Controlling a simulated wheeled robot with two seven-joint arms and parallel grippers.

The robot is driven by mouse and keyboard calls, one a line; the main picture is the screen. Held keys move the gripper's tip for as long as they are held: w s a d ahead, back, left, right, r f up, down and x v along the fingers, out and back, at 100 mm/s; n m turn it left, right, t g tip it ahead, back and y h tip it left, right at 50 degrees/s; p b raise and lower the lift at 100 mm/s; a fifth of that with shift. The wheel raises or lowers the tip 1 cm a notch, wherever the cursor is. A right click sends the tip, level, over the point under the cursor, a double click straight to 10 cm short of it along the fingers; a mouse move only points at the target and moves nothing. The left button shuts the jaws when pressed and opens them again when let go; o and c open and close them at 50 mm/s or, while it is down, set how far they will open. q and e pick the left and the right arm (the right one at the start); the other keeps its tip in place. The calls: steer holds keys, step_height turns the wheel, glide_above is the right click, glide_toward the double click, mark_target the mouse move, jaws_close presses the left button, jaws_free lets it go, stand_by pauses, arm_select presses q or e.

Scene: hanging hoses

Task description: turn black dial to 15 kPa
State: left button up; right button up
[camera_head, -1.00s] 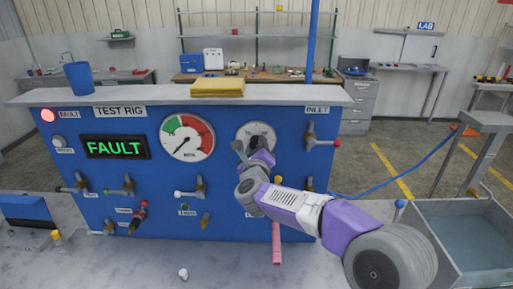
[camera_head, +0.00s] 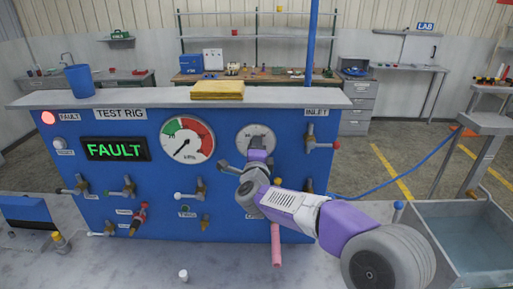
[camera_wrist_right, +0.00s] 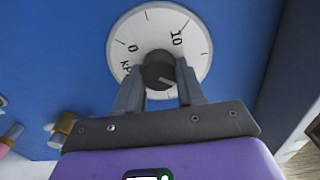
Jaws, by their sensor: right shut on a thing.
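The black dial (camera_wrist_right: 158,70) sits in the middle of a round white scale plate on the blue panel. My right gripper (camera_wrist_right: 160,78) is shut on the dial, one finger on each side of it. A thin light mark on the dial points to the lower right in the wrist view. The scale plate (camera_wrist_right: 150,22) shows 0 at left, 10 at upper right and kPa; its lower part is hidden by the gripper. In the head view the plate (camera_head: 252,128) shows above my right gripper (camera_head: 244,158), which hides the dial. My left gripper is not in view.
A large gauge (camera_head: 187,140) with red and green bands sits left of the dial. A display (camera_head: 115,149) reads FAULT, beside a lit red lamp (camera_head: 48,118). Several valve handles line the panel, one by the inlet (camera_head: 320,145). A pink hose (camera_head: 276,245) hangs below.

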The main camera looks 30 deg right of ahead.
steer(key=shift+r+n+p, duration=0.15)
steer(key=shift+n+p, duration=1.4)
steer(key=shift+n, duration=2.45)
steer(key=o, duration=1)
steer(key=shift+o, duration=0.2)
steer(key=v, duration=0.7)
steer(key=shift+s+b, duration=0.3)
steer(key=shift+b, duration=0.05)
steer(key=shift+a, duration=0.15)
